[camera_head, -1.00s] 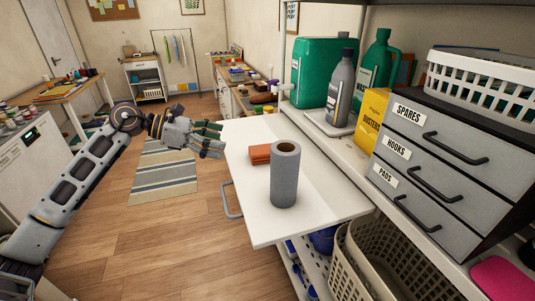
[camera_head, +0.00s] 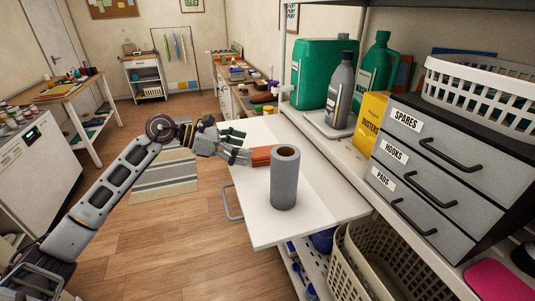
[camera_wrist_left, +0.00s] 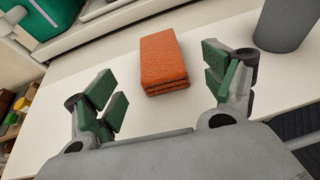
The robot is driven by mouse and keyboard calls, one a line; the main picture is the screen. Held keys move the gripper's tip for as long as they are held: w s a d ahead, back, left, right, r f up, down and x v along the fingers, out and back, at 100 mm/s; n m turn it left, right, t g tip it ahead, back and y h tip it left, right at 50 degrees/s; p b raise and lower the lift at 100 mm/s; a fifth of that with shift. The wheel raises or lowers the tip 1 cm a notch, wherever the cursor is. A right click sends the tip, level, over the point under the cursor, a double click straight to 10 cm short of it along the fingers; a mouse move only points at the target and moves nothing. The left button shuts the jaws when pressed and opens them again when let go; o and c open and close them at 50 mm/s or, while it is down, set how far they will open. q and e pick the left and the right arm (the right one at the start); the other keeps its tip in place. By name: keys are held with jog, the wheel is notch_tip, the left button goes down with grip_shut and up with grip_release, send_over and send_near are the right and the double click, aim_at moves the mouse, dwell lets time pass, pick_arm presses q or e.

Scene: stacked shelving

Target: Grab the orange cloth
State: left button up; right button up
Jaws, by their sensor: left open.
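The orange cloth (camera_head: 262,156) is a folded stack lying flat on the white pull-out shelf (camera_head: 310,213). In the wrist view the cloth (camera_wrist_left: 163,62) lies just ahead of my left gripper (camera_wrist_left: 170,92), in line with the gap between its fingers. The left gripper (camera_head: 241,147) is open and empty, with its green pads apart on either side. In the head view it is at the left edge of the cloth, and I cannot tell whether it touches. My right gripper is not in view.
A grey roll (camera_head: 285,178) stands upright beside the cloth, to its right. It also shows in the wrist view (camera_wrist_left: 286,24). Green jugs (camera_head: 322,72), a grey bottle (camera_head: 341,87) and a drawer unit (camera_head: 440,170) stand on the shelving behind. The pull-out shelf's front part is clear.

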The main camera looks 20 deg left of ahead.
aim_at(264, 151)
pick_arm(q)
jog(key=shift+w+d+f, duration=0.1)
jog(key=shift+w+d, duration=0.1)
jog(key=shift+d, duration=0.1)
jog(key=shift+w+d+f, duration=0.1)
jog(key=shift+d+f, duration=0.05)
jog(key=shift+d, duration=0.05)
jog(key=shift+w+d, duration=0.1)
jog(key=shift+d, duration=0.2)
jog(key=shift+p+x, duration=0.7)
jog(key=shift+x, duration=0.25)
jog(key=shift+w+d+f, duration=0.1)
jog(key=shift+w+d, duration=0.3)
jog(key=shift+d, duration=0.25)
jog(key=shift+w+d+f+p, duration=0.2)
jog(key=shift+d+p, duration=0.1)
jog(key=shift+d, duration=0.1)
jog(key=shift+d+f, duration=0.1)
jog(key=c, duration=0.8)
jog(key=shift+c, duration=1.4)
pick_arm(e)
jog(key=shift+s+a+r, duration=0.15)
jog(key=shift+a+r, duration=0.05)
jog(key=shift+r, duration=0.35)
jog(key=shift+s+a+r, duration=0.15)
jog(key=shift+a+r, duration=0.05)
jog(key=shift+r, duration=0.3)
